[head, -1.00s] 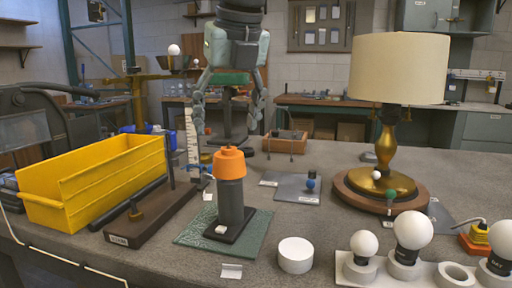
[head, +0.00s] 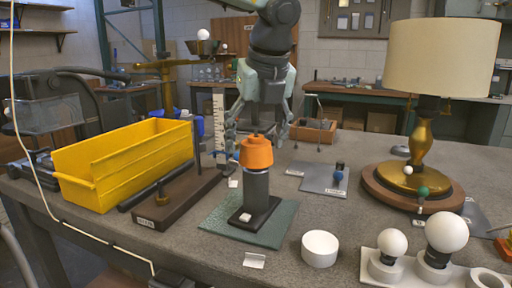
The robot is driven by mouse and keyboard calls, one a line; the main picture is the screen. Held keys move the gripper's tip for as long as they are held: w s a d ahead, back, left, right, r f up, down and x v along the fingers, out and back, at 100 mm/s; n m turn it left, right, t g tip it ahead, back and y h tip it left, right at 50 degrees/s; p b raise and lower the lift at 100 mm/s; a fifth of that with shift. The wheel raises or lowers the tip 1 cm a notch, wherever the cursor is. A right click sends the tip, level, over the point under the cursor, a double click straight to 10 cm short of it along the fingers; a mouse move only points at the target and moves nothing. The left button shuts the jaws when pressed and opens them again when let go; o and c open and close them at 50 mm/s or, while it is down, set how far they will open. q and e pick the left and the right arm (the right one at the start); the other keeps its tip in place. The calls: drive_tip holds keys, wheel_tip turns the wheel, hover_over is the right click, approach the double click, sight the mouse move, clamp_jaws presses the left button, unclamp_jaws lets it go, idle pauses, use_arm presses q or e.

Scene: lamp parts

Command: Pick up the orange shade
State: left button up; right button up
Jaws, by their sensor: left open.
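The orange shade (head: 257,154) sits on top of an upright dark grey cylinder (head: 256,185). The cylinder stands on a dark base on a green textured mat (head: 215,215). My left gripper (head: 256,135) reaches down from above and is open. Its two fingers hang to the left and right of the shade's top, slightly above it in the picture. I cannot tell whether they touch the shade or are still behind it. My right gripper is not in view.
A lamp with a cream shade (head: 440,58) stands at right. A white disc (head: 320,248) and white bulbs (head: 446,233) are in front at right.

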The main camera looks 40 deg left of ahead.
use_arm(q)
drive_tip(key=c, duration=1.1)
drive_tip(key=shift+o, duration=0.2)
drive_tip(key=shift+r, duration=0.1)
